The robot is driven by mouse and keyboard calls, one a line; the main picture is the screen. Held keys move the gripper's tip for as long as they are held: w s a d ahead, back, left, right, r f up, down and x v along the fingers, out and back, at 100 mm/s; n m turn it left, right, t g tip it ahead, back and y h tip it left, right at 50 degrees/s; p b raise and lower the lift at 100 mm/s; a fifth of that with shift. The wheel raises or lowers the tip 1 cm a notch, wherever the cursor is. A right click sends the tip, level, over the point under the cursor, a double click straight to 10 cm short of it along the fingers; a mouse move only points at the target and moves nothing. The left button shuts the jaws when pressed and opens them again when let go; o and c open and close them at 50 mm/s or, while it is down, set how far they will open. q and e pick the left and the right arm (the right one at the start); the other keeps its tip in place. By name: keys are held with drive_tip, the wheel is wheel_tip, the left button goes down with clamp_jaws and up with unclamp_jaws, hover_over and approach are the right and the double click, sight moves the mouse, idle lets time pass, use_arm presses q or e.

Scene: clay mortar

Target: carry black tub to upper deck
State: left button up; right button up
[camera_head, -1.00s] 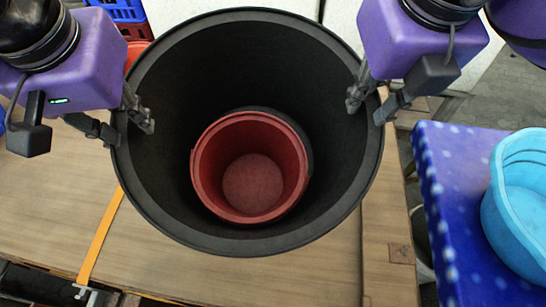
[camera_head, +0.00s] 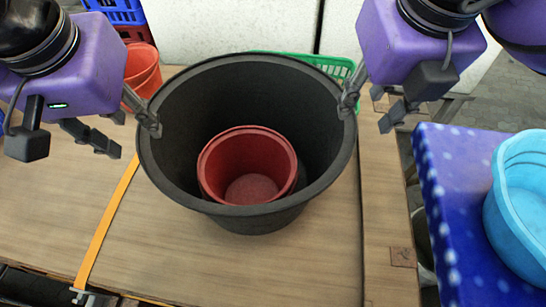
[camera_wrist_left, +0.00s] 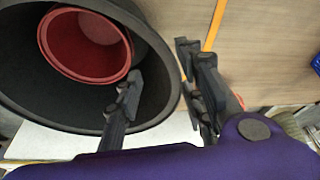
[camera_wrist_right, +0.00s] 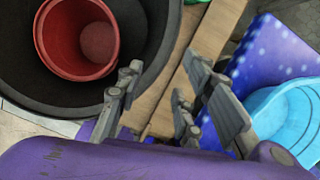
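The black tub (camera_head: 235,95) stands on a wooden deck (camera_head: 200,262) in the head view, its outer front wall and base showing. A red bucket (camera_head: 245,160) sits inside it. My left gripper (camera_head: 133,140) is open across the tub's left rim, one finger inside and one outside, with a gap to the outer finger. The left wrist view also shows these spread fingers (camera_wrist_left: 158,72). My right gripper (camera_head: 366,118) is open across the right rim in the same way. The right wrist view shows its fingers apart too (camera_wrist_right: 160,85).
An orange-red bucket (camera_head: 143,70) stands behind the left arm. A green basket (camera_head: 335,66) is behind the tub. Blue crates (camera_head: 118,10) are at the back left. A light-blue basin (camera_head: 520,200) sits on a blue spotted cloth (camera_head: 440,170) at right. The deck's front is clear.

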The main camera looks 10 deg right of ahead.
drive_tip(key=shift+r, duration=0.1)
use_arm(q)
drive_tip(key=v, duration=1.1)
drive_tip(key=shift+r, duration=0.35)
use_arm(e)
drive_tip(key=v, duration=1.2)
use_arm(q)
drive_tip(key=shift+s, duration=0.15)
